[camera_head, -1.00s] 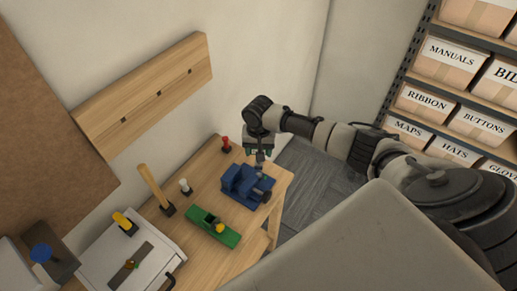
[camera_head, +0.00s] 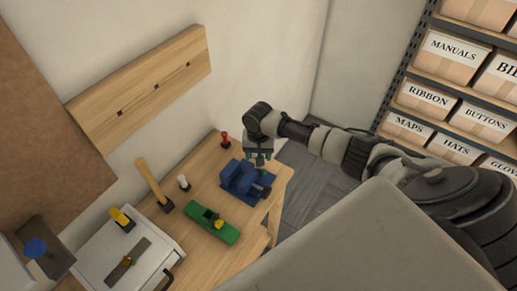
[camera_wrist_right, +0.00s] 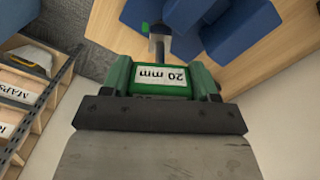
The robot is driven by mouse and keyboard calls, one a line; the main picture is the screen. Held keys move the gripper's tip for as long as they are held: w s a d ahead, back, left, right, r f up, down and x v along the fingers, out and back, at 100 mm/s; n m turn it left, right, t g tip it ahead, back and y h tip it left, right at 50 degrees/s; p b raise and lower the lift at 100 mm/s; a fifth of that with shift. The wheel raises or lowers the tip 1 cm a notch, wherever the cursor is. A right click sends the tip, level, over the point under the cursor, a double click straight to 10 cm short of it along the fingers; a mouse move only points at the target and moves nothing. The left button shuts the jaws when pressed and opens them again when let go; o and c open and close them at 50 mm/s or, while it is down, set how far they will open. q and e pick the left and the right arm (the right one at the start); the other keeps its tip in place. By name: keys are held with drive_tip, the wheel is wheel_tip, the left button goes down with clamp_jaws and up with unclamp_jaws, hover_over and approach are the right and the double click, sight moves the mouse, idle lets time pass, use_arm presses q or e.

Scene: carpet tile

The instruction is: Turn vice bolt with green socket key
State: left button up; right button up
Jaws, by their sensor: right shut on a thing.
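The blue vice (camera_head: 243,180) is on the wooden workbench near its right end. My right gripper (camera_head: 258,157) is above the vice's right side, pointing down. In the right wrist view the gripper (camera_wrist_right: 163,85) is shut on the green socket key (camera_wrist_right: 163,75), whose label reads "20 mm". The key's grey shank (camera_wrist_right: 158,45) reaches toward the blue vice (camera_wrist_right: 215,25). I cannot tell whether the socket sits on the bolt; the bolt is not clearly visible. My left gripper is not in view.
A green plane (camera_head: 212,225) lies in front of the vice. A red-handled tool (camera_head: 225,138), a white-handled tool (camera_head: 184,182) and a wooden-handled tool (camera_head: 153,182) stand along the wall. A white case (camera_head: 95,255) is at left. Shelves with boxes (camera_head: 450,98) stand at right.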

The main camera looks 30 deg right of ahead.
drive_tip(key=shift+f, duration=0.6)
drive_tip(key=shift+p, duration=0.3)
drive_tip(key=shift+m+p, duration=0.85)
drive_tip(key=shift+m, duration=0.25)
drive_tip(key=shift+a+f+m, duration=0.1)
drive_tip(key=shift+f+m, duration=0.05)
drive_tip(key=shift+m, duration=0.65)
drive_tip(key=m, duration=1.5)
drive_tip(key=shift+w, duration=0.1)
